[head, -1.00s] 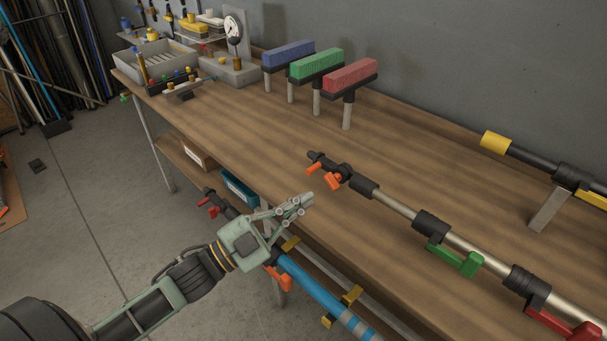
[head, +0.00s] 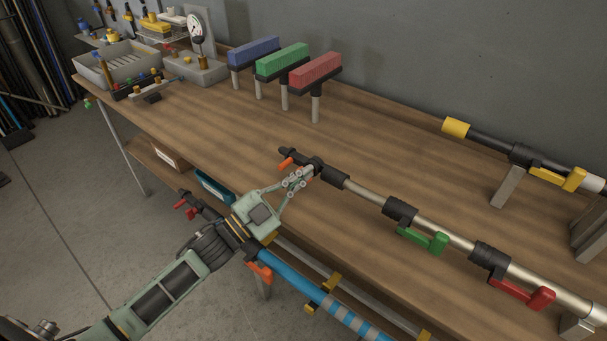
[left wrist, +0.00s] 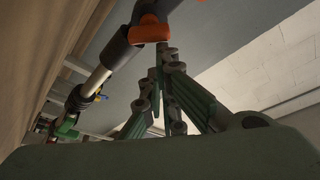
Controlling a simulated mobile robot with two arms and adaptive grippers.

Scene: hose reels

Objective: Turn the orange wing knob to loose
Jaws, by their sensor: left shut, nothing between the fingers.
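Near the table's front edge, a metal pipe (head: 365,196) with black fittings ends at its upper left in a black fitting. An orange piece (head: 287,163) sticks out there; a second orange piece beside it is mostly hidden behind my fingers. I cannot tell which is the wing knob. My left gripper (head: 307,174) is shut and empty, its tips over the fitting. In the left wrist view, a rounded orange piece (left wrist: 149,32) on the black fitting is just above the closed fingertips (left wrist: 167,56). I cannot tell whether they touch. My right gripper is not in view.
Green (head: 424,240) and red (head: 524,294) handles sit farther along the pipe. A blue pipe (head: 290,278) with an orange handle (head: 260,272) lies below the table edge. Blue, green and red blocks on posts stand behind. The table middle is clear.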

